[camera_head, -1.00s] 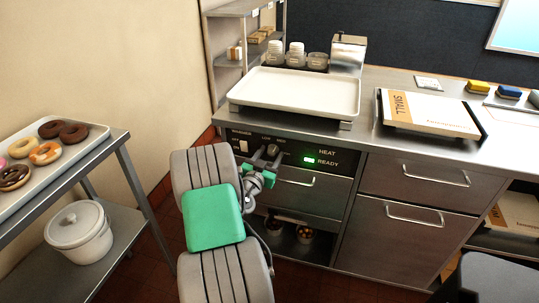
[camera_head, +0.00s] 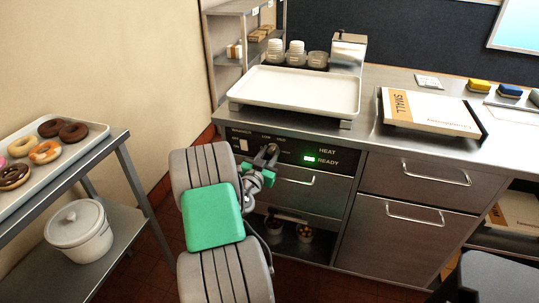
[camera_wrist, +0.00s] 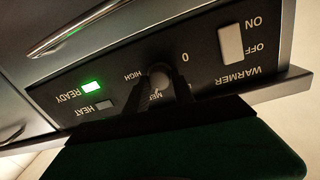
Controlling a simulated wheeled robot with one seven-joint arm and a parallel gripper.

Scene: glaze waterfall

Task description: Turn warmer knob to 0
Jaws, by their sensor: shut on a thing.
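The warmer's black control panel (camera_head: 240,134) is on the counter front, under the white tray. The warmer knob (camera_wrist: 158,76) is round and dark, and sits among the marks 0, MED and HIGH in the wrist view, which is upside down. My gripper (camera_head: 268,155) is at the panel, and its dark fingers (camera_wrist: 160,88) are shut on the knob from both sides. The knob's pointer is hidden, so I cannot tell its setting. The white ON/OFF switch (camera_wrist: 231,43) is beside the knob. The READY light (camera_wrist: 91,88) glows green; the HEAT light (camera_wrist: 104,105) is unlit.
The white tray (camera_head: 300,108) lies on the counter above the panel. A drawer handle (camera_head: 297,181) is close below my gripper. A cart with a donut tray (camera_head: 92,143) stands at left, a white lidded pot (camera_head: 80,232) on its lower shelf. Floor shows between cart and counter.

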